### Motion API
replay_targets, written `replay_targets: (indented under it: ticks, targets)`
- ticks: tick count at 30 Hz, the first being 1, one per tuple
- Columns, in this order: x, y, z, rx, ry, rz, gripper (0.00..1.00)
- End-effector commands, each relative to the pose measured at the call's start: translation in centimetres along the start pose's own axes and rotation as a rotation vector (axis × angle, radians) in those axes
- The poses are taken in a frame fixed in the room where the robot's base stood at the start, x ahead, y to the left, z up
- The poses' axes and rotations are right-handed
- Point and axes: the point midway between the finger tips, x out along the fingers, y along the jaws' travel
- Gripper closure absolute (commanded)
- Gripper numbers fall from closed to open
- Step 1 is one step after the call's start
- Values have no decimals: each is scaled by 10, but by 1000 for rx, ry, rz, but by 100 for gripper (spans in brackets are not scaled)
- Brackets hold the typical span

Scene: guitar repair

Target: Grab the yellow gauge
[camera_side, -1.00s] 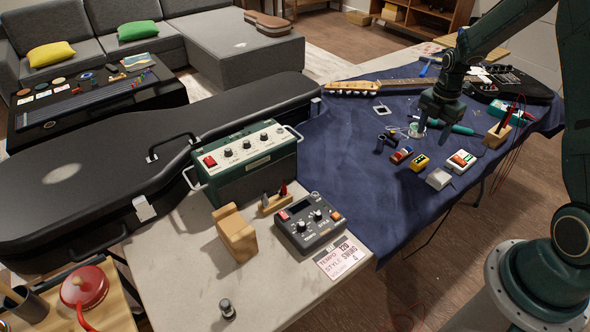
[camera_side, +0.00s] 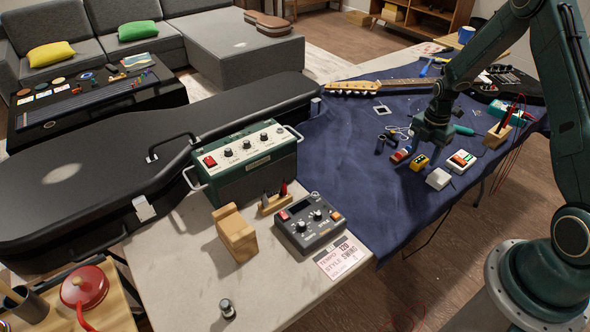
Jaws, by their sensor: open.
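The yellow gauge (camera_side: 420,164) is a small yellow block with a dark face. It lies on the dark blue cloth (camera_side: 345,195) between a red item and a white and orange box. My gripper (camera_side: 428,150) is open and points down just above and behind the gauge. Its fingertips are close to the gauge's upper edge. I cannot tell whether they touch it. Nothing shows between the jaws.
A red item (camera_side: 400,155) lies close left of the gauge, a white and orange box (camera_side: 461,161) close right. A white block (camera_side: 438,179) is in front. A wooden holder (camera_side: 498,135) stands farther right. The cloth's left and front areas are clear.

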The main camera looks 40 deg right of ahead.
Motion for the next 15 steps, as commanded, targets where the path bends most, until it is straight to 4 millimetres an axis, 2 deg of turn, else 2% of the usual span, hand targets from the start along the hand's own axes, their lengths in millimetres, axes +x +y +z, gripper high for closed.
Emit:
replay_targets:
  ticks: [9,15]
  targets:
    - [32,2,0,-1,1,-2,47]
    - [35,2,0,-1,-1,0,47]
